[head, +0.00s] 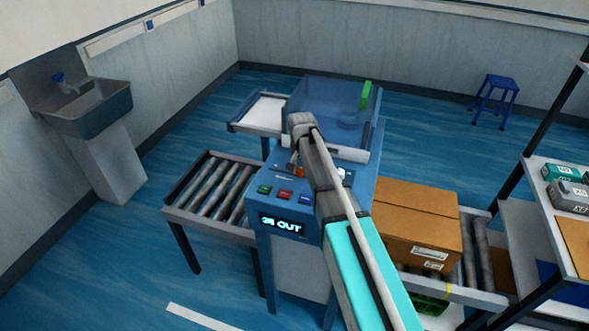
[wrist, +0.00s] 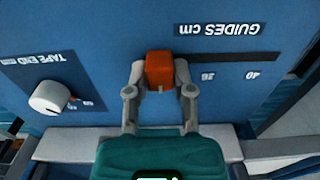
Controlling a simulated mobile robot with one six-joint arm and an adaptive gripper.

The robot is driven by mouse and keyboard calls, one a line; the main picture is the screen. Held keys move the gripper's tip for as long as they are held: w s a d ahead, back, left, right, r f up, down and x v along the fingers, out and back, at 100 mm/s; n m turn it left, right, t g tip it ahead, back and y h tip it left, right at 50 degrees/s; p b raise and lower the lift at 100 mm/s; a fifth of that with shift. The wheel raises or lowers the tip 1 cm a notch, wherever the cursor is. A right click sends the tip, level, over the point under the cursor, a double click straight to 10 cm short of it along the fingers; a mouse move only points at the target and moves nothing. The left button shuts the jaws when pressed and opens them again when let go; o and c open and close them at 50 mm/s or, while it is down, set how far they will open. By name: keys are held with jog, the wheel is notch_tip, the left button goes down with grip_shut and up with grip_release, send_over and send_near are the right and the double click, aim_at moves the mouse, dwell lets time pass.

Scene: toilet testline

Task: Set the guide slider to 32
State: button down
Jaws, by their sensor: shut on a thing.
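The guide slider is an orange knob (wrist: 159,70) on a dark slot under an upside-down "GUIDES cm" label (wrist: 222,29) in the wrist view. My gripper (wrist: 160,80) is shut on it, a finger on each side. The scale shows 40 (wrist: 254,75) at the right and 36 (wrist: 208,76) nearer the knob. The knob sits left of 36 by about the gap between 40 and 36; any number beneath it is hidden. In the head view my gripper is largely behind my arm, with a bit of the orange knob (head: 299,171) showing.
A white "TAPE END mm" dial (wrist: 49,98) is left of the slider. The blue machine (head: 290,215) has coloured buttons and a lit display (head: 281,224) ending in "OUT". A cardboard box (head: 415,222) stands on the right conveyor; the left roller conveyor (head: 213,192) is empty.

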jog(key=shift+c, duration=2.4)
grip_release()
jog(key=shift+s+d, duration=0.1)
jog(key=shift+d, duration=0.1)
jog(key=shift+a, duration=0.1)
jog(key=shift+r, duration=0.1)
